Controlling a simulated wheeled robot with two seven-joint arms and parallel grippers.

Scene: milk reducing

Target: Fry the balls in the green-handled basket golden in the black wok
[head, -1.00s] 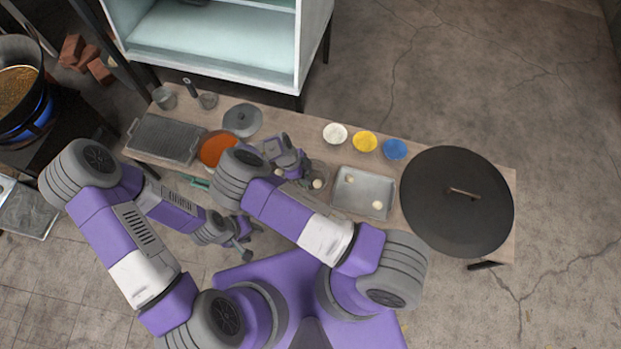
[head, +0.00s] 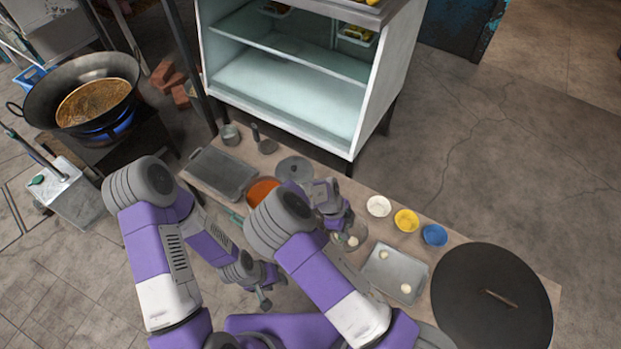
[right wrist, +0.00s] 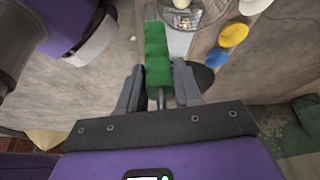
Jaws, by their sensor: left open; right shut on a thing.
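The black wok (head: 128,72) with brown oil sits on a burner with a blue flame at the far left of the head view. My right gripper (right wrist: 158,88) is shut on the green handle (right wrist: 157,50) in the right wrist view. The wire basket (right wrist: 222,18) shows beyond it with pale balls in it. In the head view the basket (head: 350,250) is at the table beside my right gripper, partly hidden by the arm. I cannot tell whether it touches the table. My left gripper (head: 262,290) is open and empty near the table's front edge.
A metal tray (head: 378,282) holds pale balls. White (head: 378,206), yellow (head: 405,220) and blue (head: 434,235) bowls stand behind it. A large black lid (head: 490,310) lies at right. An orange-filled bowl (head: 261,190) and a rack tray (head: 220,172) lie left. A glass cabinet (head: 290,90) stands behind.

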